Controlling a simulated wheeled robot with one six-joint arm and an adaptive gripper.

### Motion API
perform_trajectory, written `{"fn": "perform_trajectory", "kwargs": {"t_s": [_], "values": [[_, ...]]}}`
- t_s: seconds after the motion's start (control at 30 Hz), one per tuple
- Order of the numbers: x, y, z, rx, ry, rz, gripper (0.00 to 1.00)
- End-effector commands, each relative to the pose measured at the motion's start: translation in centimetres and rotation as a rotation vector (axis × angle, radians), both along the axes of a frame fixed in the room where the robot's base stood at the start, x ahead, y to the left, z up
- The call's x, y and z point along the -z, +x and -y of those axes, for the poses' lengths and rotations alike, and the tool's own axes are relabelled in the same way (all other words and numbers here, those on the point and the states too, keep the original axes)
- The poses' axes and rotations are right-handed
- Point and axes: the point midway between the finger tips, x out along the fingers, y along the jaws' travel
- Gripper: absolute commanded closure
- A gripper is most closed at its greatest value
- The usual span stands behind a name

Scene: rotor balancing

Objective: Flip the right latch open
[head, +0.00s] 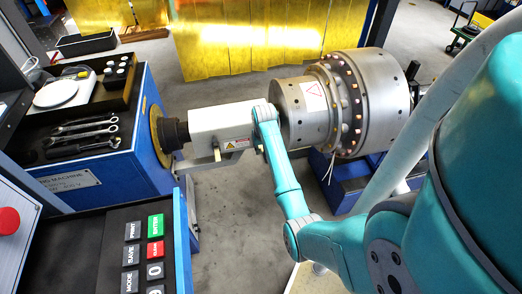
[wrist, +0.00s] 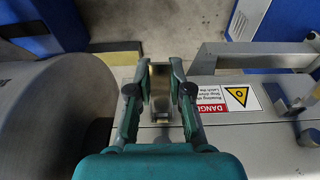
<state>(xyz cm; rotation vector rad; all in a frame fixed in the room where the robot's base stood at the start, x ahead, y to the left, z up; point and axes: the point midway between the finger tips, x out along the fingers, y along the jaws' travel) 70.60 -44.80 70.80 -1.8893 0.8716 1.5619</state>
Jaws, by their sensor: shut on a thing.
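The right latch (wrist: 160,82) is a pale metal tab at the edge of the grey housing (wrist: 210,130). My gripper (wrist: 160,78) has its two teal fingers closed on both sides of it. In the head view my teal wrist covers the right end of the housing (head: 215,120), so the latch and fingertips are mostly hidden there. Another small latch (head: 217,154) shows on the housing's front side, to the left of my wrist. I cannot tell how far the right latch is turned.
The large steel rotor (head: 350,100) stands right of the housing and close to my gripper; it fills the left of the wrist view (wrist: 45,110). A danger label (wrist: 238,97) is beside my fingers. A blue tool cabinet (head: 100,165) and keypad panel (head: 140,250) stand left.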

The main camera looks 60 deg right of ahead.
Motion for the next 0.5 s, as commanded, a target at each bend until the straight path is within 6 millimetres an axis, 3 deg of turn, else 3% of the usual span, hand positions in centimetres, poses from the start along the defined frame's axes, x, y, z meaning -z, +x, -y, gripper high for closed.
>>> {"fn": "perform_trajectory", "kwargs": {"t_s": [0.5], "values": [[-0.41, 0.20, 0.09, -0.001, 0.020, -0.015, 1.00]]}}
